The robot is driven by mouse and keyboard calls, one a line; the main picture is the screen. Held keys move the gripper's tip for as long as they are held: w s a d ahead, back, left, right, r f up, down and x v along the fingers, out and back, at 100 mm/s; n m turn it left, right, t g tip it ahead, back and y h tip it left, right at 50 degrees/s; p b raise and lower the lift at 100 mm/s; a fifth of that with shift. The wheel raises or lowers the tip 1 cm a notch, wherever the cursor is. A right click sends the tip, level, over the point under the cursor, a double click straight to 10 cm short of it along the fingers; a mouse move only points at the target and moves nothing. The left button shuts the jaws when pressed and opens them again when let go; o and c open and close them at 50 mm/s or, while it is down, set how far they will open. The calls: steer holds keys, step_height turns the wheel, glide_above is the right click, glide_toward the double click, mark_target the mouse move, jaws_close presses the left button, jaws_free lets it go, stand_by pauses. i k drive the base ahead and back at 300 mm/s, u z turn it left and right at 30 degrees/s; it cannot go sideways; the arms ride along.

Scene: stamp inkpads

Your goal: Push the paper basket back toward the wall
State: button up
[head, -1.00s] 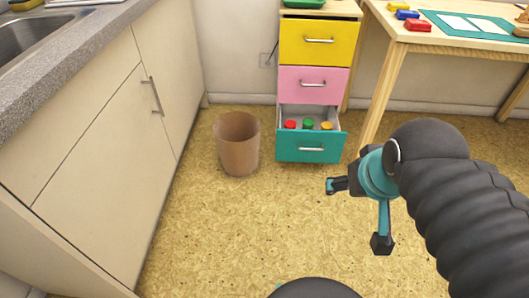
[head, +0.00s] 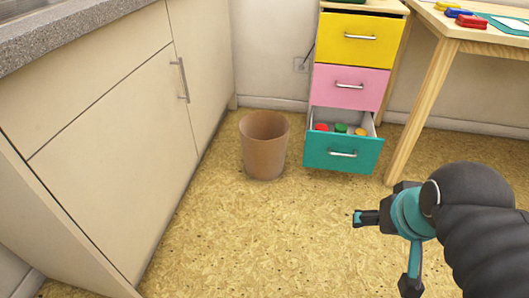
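The paper basket (head: 265,155) is a brown, open-topped round bin standing upright on the floor. It stands between the cream cabinet on the left and the drawer unit on the right, with bare floor between it and the back wall (head: 270,60). My gripper (head: 382,254) is at the lower right, in front of and to the right of the basket and apart from it. Its two fingers are spread wide with nothing between them.
The drawer unit's teal bottom drawer (head: 342,155) is pulled out, close to the basket's right side, and holds red, green and yellow items. The cream cabinet (head: 110,150) runs along the left. A wooden table leg (head: 425,110) stands at right. The floor (head: 250,235) before the basket is clear.

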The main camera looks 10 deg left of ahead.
mark_target(263, 134)
steer(key=z, duration=2.25)
steer(key=k, duration=1.2)
steer(key=u, duration=2.2)
steer(key=i, duration=0.5)
